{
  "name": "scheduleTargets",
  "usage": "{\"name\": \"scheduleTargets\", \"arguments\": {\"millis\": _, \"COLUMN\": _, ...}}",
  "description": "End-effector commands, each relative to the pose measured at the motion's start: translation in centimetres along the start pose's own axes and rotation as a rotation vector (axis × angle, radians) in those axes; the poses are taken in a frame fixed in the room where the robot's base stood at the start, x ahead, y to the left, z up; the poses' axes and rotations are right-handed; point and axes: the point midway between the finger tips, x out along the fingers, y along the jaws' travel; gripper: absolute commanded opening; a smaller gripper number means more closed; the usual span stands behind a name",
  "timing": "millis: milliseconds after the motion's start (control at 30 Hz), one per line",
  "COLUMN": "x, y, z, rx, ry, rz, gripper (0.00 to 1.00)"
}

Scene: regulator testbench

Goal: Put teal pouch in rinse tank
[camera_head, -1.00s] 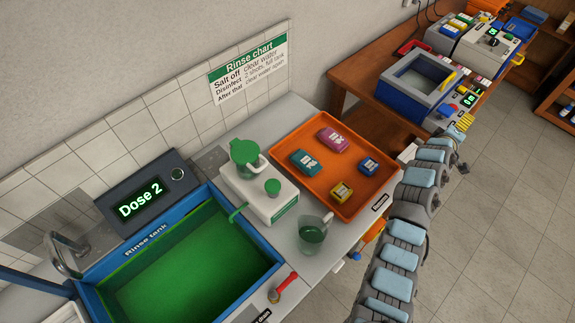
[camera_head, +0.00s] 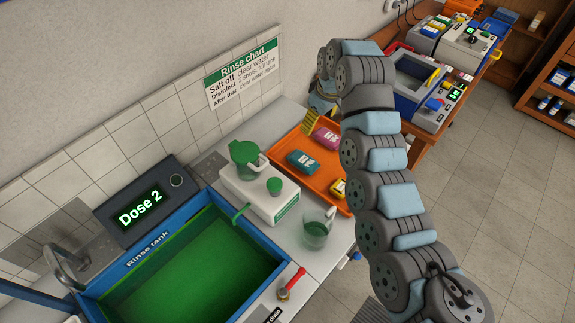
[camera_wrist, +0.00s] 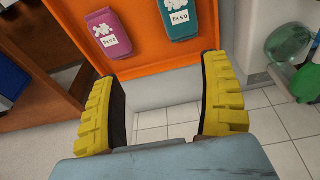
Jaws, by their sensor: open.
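The teal pouch (camera_head: 303,161) lies in the orange tray (camera_head: 318,178) on the counter; it also shows at the top of the wrist view (camera_wrist: 180,18). My gripper (camera_head: 311,123) is at the tray's back edge by the wall, with one yellow finger visible in the head view. In the wrist view my gripper (camera_wrist: 163,105) has its two yellow fingers wide apart with nothing between them. It is apart from the teal pouch. The rinse tank (camera_head: 146,252) at lower left has a blue rim and holds green liquid.
A pink pouch (camera_head: 327,138) and a partly hidden yellow pouch (camera_head: 338,188) share the tray. My arm hides the tray's right side.

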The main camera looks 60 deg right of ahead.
Motion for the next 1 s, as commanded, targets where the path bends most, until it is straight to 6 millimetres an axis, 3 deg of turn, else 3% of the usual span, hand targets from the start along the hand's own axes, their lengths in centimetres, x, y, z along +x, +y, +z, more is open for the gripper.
{"name": "scheduleTargets", "arguments": {"millis": 100, "x": -1.0, "y": -1.5, "z": 0.7, "rx": -0.020, "ry": -0.042, "rz": -0.031, "gripper": 0.78}}
{"name": "scheduleTargets", "arguments": {"millis": 267, "x": -0.8, "y": -2.4, "z": 1.0, "rx": -0.028, "ry": -0.060, "rz": -0.048, "gripper": 0.78}}
{"name": "scheduleTargets", "arguments": {"millis": 1000, "x": 6.9, "y": -2.7, "z": 1.4, "rx": -0.027, "ry": -0.057, "rz": -0.046, "gripper": 0.78}}
